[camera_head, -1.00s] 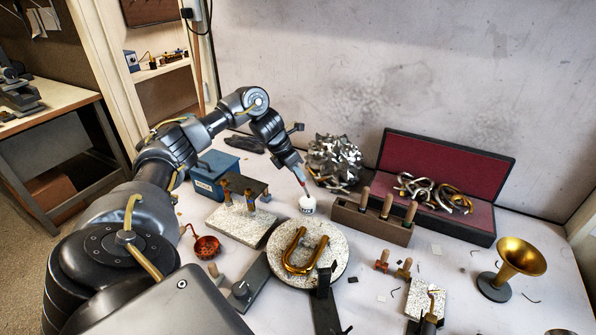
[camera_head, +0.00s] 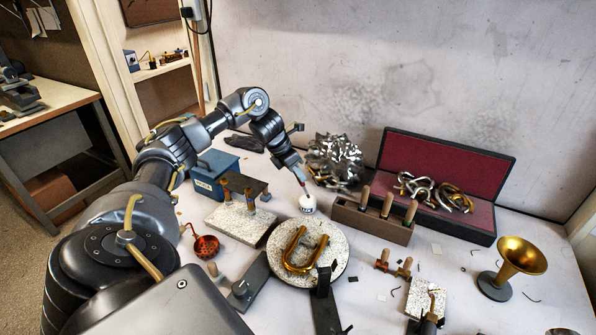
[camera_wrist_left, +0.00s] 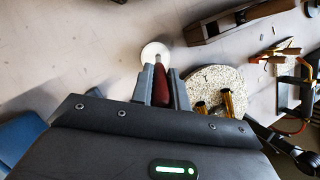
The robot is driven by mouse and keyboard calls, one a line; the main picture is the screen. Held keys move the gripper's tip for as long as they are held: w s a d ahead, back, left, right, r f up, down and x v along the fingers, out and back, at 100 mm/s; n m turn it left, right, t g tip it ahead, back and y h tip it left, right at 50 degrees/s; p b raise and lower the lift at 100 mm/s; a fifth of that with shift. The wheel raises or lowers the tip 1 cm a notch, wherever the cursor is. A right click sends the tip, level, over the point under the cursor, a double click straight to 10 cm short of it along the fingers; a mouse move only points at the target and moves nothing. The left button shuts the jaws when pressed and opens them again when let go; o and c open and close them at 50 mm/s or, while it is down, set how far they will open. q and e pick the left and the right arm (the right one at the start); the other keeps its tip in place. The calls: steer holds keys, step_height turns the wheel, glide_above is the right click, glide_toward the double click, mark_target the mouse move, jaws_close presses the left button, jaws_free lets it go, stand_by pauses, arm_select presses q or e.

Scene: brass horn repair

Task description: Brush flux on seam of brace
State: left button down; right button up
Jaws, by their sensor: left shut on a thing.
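My left gripper (camera_head: 301,180) is shut on a flux brush with a red handle; in the left wrist view the brush (camera_wrist_left: 161,85) sits between the two fingers (camera_wrist_left: 161,84). The brush points down over a small white flux jar (camera_head: 307,204), and its tip appears to be at or in the jar's mouth; which one is hard to tell. The jar also shows in the left wrist view (camera_wrist_left: 155,52). A brass U-shaped tube (camera_head: 304,252) lies on a round speckled board (camera_head: 331,273) in front of the jar. The brace seam cannot be made out. My right gripper is not seen.
A wooden block (camera_head: 370,222) with upright handled tools stands right of the jar. A blue box (camera_head: 214,175) and a speckled slab (camera_head: 238,222) with clamps lie left. An open red-lined case (camera_head: 446,165) is behind, and a brass bell (camera_head: 519,258) is far right.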

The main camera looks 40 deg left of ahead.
arm_select(q)
steer(key=shift+f, duration=0.45)
steer(key=shift+f, duration=0.1)
stand_by(1.2)
step_height(320, 180, up, 7)
steer(key=p, duration=0.5)
steer(key=shift+p, duration=0.3)
stand_by(0.7)
